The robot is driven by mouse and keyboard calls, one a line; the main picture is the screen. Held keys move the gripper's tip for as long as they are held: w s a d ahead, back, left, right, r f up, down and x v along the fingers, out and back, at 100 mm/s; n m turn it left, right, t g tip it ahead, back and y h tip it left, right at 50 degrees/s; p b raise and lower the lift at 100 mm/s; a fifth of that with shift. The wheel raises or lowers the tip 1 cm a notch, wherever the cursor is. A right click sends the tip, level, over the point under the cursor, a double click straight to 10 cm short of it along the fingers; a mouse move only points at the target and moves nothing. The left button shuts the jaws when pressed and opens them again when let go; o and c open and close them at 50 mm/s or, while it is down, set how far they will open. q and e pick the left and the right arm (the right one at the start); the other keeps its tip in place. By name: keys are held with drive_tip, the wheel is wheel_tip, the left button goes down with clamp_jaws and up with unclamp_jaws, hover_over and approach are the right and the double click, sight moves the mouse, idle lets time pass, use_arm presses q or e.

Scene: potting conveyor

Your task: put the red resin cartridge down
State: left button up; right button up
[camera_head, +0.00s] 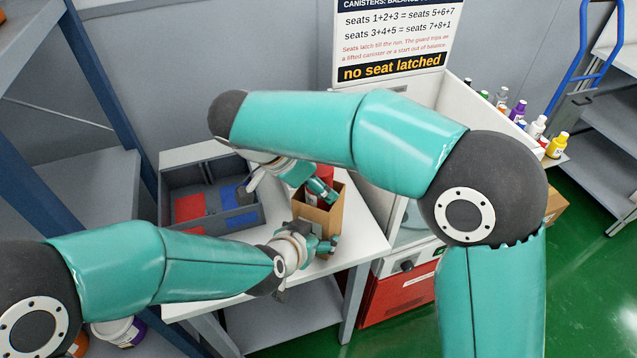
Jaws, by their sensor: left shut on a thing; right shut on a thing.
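The red resin cartridge (326,172) shows as a red top with a paler part below, at the mouth of an open cardboard box (318,221). My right gripper (322,192) reaches down from above and is shut on the cartridge; its fingers cover much of it. The cartridge's lower end is hidden, so I cannot tell whether it touches the box floor. My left gripper (326,246) is at the box's near side, shut on the box wall. The box stands upright on a white table (358,232).
A grey divided tray (168,205) with red and blue floor areas stands left of the box. A white machine with a sign (395,40) is behind my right arm. Several bottles (538,126) stand at the right. Table room right of the box is narrow.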

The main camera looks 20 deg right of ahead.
drive_tip(key=shift+f, duration=0.2)
drive_tip(key=shift+s+f, duration=0.15)
drive_tip(key=shift+f, duration=0.6)
drive_tip(key=o, duration=1.4)
drive_tip(key=shift+f, duration=0.1)
drive_tip(key=shift+o, duration=0.2)
drive_tip(key=shift+a, duration=0.1)
drive_tip(key=d+v, duration=0.1)
drive_tip(key=v, duration=1.2)
drive_tip(key=shift+r, duration=0.5)
drive_tip(key=shift+a, duration=0.1)
